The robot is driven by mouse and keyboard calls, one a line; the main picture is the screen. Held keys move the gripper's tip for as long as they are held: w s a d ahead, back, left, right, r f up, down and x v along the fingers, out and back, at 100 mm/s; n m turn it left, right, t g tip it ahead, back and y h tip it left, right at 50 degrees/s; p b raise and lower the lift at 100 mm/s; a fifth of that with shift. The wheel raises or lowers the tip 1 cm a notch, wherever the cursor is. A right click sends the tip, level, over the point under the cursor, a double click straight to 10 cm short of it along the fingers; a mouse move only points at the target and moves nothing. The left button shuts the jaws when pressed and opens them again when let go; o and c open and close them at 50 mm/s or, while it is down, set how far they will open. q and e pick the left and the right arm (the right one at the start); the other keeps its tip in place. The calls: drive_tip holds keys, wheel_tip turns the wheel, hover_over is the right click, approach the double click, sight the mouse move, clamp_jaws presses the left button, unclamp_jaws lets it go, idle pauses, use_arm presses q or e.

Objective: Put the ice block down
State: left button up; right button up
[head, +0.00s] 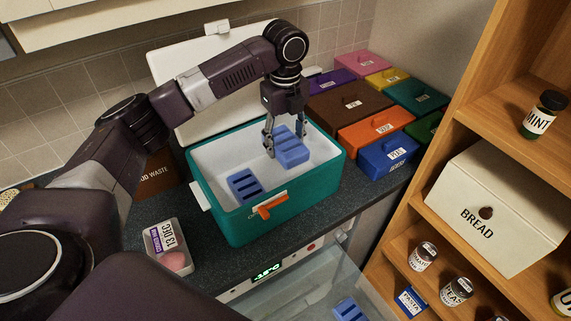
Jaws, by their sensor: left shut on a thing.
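A blue ice block (291,150) with slots in its top is held by my left gripper (270,143), which is shut on it. The gripper points down over the open teal cooler box (215,214), near the right part of its white inside. I cannot tell whether the held block touches the cooler's floor. A second blue ice block (244,186) lies inside the cooler at the front left. Another blue slotted block (349,310) shows at the bottom edge of the view, low beside the counter. My right gripper is not in view.
The cooler's white lid (172,72) stands open behind it. An orange latch (272,205) is on its front. Several coloured lidded boxes (388,153) stand to the right. A small tub (168,246) sits front left. A wooden shelf with a bread bin (492,213) rises at right.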

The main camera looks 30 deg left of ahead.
sight(285, 176)
use_arm(q)
drive_tip(key=f, duration=0.4)
drive_tip(key=shift+w+p, duration=0.2)
drive_tip(key=shift+p, duration=0.1)
drive_tip(key=shift+f, duration=0.7)
drive_tip(key=shift+s+f, duration=0.15)
drive_tip(key=shift+f, duration=0.2)
wheel_tip(285, 176, down, 3)
drive_tip(key=shift+f+p, duration=0.2)
drive_tip(key=shift+p, duration=0.4)
drive_tip(key=shift+f, duration=0.45)
drive_tip(key=o, duration=1.4)
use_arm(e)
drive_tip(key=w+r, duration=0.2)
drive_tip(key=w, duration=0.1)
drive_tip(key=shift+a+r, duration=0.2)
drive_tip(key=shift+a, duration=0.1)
